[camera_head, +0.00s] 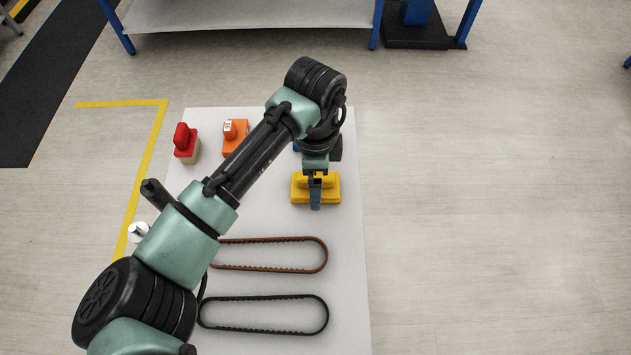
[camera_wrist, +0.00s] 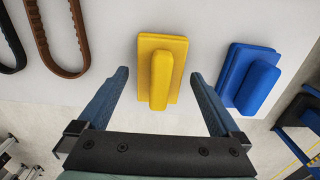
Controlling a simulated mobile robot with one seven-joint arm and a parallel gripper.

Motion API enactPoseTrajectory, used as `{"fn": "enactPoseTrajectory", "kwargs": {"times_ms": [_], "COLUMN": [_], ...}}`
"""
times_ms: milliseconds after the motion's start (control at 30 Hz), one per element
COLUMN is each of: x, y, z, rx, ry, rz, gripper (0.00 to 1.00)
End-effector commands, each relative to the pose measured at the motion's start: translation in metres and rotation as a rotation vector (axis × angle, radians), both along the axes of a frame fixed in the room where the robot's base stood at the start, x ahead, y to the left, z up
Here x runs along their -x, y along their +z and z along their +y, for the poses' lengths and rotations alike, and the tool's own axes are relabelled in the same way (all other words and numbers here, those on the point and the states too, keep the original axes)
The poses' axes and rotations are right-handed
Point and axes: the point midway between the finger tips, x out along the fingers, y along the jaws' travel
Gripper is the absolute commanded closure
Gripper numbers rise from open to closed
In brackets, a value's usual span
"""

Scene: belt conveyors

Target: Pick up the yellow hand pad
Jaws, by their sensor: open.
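The yellow hand pad (camera_head: 329,193) lies on the white table, partly covered by my gripper in the head view. It is a flat yellow block with a raised yellow handle. In the wrist view the yellow hand pad (camera_wrist: 161,70) sits ahead of the open jaws, with its handle pointing down toward the space between them. My gripper (camera_wrist: 162,80) is open and empty, one finger to each side of the pad's handle end. In the head view my gripper (camera_head: 315,200) is over the pad; whether it touches cannot be told.
A blue hand pad (camera_wrist: 246,78) lies right of the yellow one in the wrist view. Orange (camera_head: 235,136) and red (camera_head: 186,142) pads stand at the back left of the table (camera_head: 345,300). A brown belt (camera_head: 325,255) and a black belt (camera_head: 326,316) lie in front.

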Motion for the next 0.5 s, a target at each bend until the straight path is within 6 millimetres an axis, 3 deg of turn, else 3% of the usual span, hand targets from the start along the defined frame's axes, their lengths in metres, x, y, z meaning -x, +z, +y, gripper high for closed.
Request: {"fn": "enactPoseTrajectory", "kwargs": {"times_ms": [133, 500], "x": [0.0000, 0.0000], "y": [0.0002, 0.0006], "z": [-0.0001, -0.0003], "rx": [0.000, 0.000], "ry": [0.000, 0.000], "rz": [0.000, 0.000], "gripper": [0.02, 0.68]}}
